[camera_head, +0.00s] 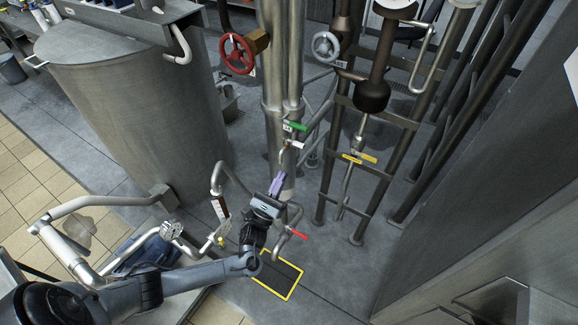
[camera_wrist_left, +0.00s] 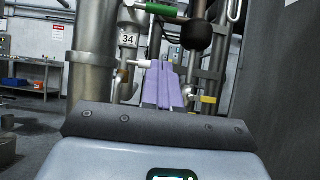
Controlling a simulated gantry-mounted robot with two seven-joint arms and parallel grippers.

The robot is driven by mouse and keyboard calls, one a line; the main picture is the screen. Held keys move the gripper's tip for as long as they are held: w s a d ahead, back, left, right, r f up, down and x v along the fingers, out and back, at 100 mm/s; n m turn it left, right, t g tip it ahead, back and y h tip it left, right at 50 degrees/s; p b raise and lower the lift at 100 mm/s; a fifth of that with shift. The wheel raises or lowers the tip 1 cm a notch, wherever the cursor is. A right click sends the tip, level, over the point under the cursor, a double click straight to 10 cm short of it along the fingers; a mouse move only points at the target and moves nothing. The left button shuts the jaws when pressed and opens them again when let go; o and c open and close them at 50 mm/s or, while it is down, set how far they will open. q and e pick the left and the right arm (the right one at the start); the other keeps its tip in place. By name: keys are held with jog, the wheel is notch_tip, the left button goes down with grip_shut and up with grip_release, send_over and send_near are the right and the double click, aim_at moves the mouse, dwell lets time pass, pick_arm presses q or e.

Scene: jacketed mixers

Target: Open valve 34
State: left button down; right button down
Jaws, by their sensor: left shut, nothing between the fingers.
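A white tag reading 34 (camera_wrist_left: 127,40) is on a steel pipe in the left wrist view, left of my fingers. A green lever handle (camera_wrist_left: 158,9) extends rightward above the tag. A white-tipped handle (camera_wrist_left: 138,63) is below it. In the head view the green handle (camera_head: 295,125) and the white handle (camera_head: 297,144) are on the pipes at the centre. My left gripper (camera_head: 278,182) is below them, its purple fingers pointing up toward them; the fingers (camera_wrist_left: 163,82) also show in the wrist view. They are shut and empty. I see no contact with either handle. My right gripper is out of view.
A large grey tank (camera_head: 135,110) stands left of the pipes. A red handwheel (camera_head: 237,54) and a grey handwheel (camera_head: 326,46) are above. A yellow handle (camera_head: 352,158) is on the right, and a red handle (camera_head: 298,233) is near my arm. A grey wall closes the right side.

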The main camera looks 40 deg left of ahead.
aim_at(293, 125)
pick_arm(q)
jog(key=shift+s+d+r+p+x, duration=0.1)
jog(key=shift+s+r+p+x, duration=0.25)
jog(key=shift+x, duration=1.7)
jog(key=shift+s+d+r+p+x, duration=0.15)
jog(key=shift+r+x, duration=0.3)
jog(key=shift+x, duration=1.65)
jog(key=shift+s+r+p+x, duration=0.25)
jog(key=shift+r+x, duration=0.15)
jog(key=shift+x, duration=1.65)
jog(key=shift+r+n, duration=0.15)
jog(key=shift+n, duration=0.35)
